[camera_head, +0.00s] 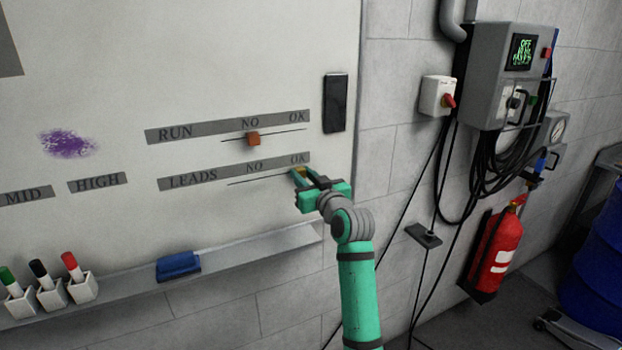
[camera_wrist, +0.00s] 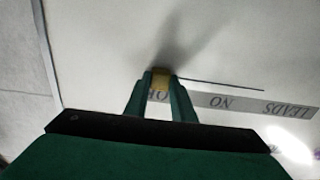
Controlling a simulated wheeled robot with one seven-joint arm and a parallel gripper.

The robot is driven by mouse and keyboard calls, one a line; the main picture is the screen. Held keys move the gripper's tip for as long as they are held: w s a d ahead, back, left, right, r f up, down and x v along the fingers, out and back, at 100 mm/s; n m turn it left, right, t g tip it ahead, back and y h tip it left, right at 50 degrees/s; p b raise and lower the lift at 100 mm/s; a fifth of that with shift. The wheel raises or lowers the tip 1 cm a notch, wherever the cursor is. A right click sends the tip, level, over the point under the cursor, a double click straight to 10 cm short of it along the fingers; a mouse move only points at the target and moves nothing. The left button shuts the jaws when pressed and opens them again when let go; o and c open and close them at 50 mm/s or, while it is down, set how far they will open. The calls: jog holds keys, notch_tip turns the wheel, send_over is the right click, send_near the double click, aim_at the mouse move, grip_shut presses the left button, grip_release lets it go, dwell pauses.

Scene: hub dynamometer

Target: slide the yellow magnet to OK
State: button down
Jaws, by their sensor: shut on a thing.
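My gripper (camera_head: 304,178) is at the right end of the LEADS line on the whiteboard, just below the word OK. In the wrist view my gripper (camera_wrist: 160,82) is shut on the yellow magnet (camera_wrist: 160,76), with one finger on each side of it. The magnet (camera_head: 306,173) is mostly hidden by the fingers in the head view. The LEADS strip (camera_head: 215,177) carries the words NO and OK, and its OK is partly covered by the fingers in the wrist view. The line runs from the magnet past NO.
An orange-red magnet (camera_head: 253,139) sits near NO on the RUN line above. A black block (camera_head: 335,103) is on the board's right edge. A tray ledge (camera_head: 230,250) with a blue eraser (camera_head: 178,266) and several marker holders runs below.

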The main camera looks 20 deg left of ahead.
jog(key=shift+w+d, duration=0.2)
jog(key=shift+d, duration=0.05)
jog(key=c, duration=1.5)
grip_release()
jog(key=shift+w, duration=0.1)
jog(key=shift+d, duration=0.1)
jog(key=v, duration=1)
jog(key=shift+s+d, duration=0.15)
jog(key=shift+s, duration=0.25)
